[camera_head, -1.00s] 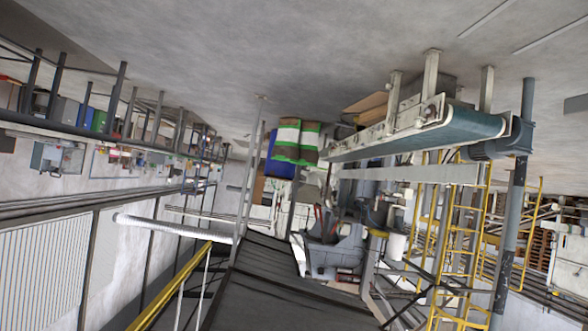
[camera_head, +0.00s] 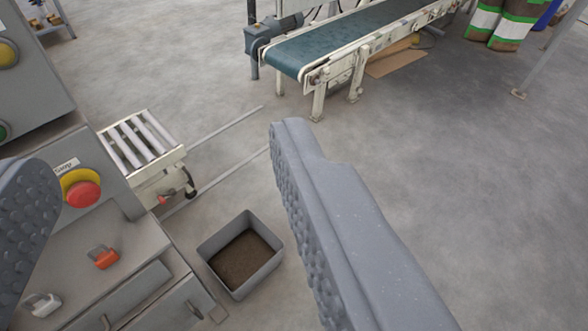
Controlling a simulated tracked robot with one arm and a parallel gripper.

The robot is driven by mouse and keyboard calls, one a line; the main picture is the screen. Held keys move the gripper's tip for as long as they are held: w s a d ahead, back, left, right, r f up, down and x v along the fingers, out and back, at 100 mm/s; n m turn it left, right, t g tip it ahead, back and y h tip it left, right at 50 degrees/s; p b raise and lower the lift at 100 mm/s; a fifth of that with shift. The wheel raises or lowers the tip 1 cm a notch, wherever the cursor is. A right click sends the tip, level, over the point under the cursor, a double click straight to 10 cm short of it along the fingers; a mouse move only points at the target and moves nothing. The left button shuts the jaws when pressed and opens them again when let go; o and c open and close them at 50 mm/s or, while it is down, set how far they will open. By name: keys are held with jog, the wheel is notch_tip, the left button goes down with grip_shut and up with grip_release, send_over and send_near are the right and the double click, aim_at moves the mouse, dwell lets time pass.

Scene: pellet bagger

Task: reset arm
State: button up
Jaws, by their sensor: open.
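My gripper (camera_head: 165,150) is open, with its two grey, bumpy-padded fingers wide apart in the head camera view. The left finger shows only in part at the left edge, in front of a grey control cabinet (camera_head: 130,245). The right finger reaches up from the bottom to the middle of the picture, over the floor. No object sits between the fingers. The cabinet carries a red stop button (camera_head: 83,194) on a yellow base, a small orange-red switch (camera_head: 106,258) and a pale switch (camera_head: 42,304).
A grey bin (camera_head: 242,280) with brown contents stands on the floor beside the cabinet. A short roller conveyor (camera_head: 140,140) lies behind it. A green belt conveyor (camera_head: 340,38) is at the back, with stacked sacks (camera_head: 503,22) to its right. The floor on the right is clear.

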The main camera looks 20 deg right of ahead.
notch_tip(320, 180, up, 13)
jog(key=p, duration=1.3)
jog(key=shift+w+r, duration=0.15)
jog(key=shift+w, duration=0.05)
